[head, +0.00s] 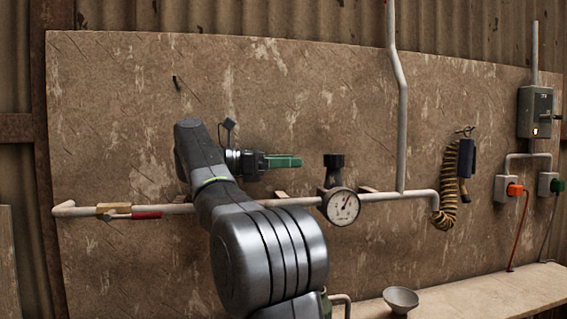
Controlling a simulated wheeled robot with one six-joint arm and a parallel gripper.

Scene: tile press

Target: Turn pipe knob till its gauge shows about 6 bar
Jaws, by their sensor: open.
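The black pipe knob (334,162) stands upright on a fitting on the pipe (383,197), just above the round white gauge (341,207). The gauge's needle points to the upper right; its numbers are too small to read. My gripper (297,161) is open and empty, its green-padded fingers pointing right toward the knob. A gap shows between the fingertips and the knob in the picture; the depth between them is hard to judge. Part of the pipe left of the gauge is hidden behind my arm.
A brass valve with a red handle (146,215) is on the pipe at left. A coiled hose (448,185) hangs at right, near a grey switch box (536,110) and sockets with orange and green plugs. A bowl (401,299) stands on the bench (480,300). The board above the knob is clear.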

